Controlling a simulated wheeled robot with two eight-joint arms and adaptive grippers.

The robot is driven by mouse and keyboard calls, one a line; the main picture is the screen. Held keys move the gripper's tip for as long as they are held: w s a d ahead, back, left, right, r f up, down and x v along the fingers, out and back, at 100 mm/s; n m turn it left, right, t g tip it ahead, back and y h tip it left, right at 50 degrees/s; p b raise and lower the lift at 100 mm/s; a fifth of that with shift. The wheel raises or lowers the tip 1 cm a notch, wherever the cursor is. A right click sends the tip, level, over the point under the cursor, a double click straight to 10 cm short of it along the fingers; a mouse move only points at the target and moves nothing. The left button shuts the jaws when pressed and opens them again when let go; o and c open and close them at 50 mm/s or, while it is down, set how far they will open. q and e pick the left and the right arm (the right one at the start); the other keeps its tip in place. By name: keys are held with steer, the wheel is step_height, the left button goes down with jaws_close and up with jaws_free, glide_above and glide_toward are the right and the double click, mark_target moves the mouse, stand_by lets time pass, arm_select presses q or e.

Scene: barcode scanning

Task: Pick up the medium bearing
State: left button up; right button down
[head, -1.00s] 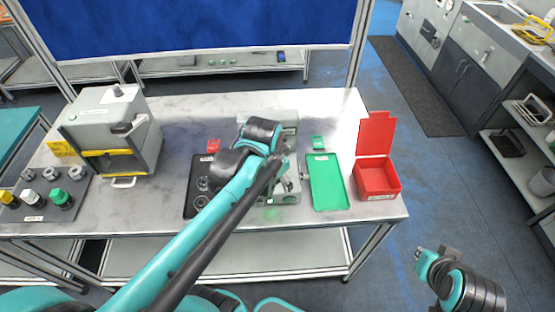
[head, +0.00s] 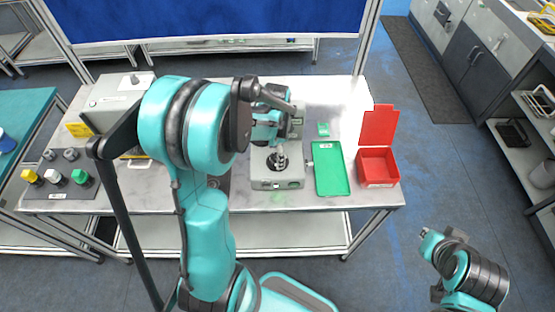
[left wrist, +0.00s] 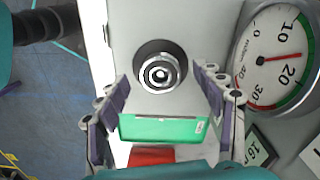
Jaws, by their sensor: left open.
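A metallic ring-shaped bearing (left wrist: 160,73) sits in a round black seat on a grey testing machine (head: 263,181) with a dial gauge (left wrist: 270,58). I cannot tell its size class from here. In the left wrist view my left gripper (left wrist: 161,88) is open, with one finger on each side of the bearing and nothing held. In the head view the left gripper (head: 281,146) points down over the machine's black seat (head: 277,163). My right gripper (head: 427,236) hangs off the table at the lower right; its jaws are too small to judge.
A green tray (head: 331,187) and an open red bin (head: 377,167) stand right of the machine. My left arm hides much of the table's left middle.

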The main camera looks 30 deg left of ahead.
arm_select(q)
steer(key=shift+f, duration=0.65)
steer(key=c, duration=1.5)
steer(key=shift+r, duration=0.1)
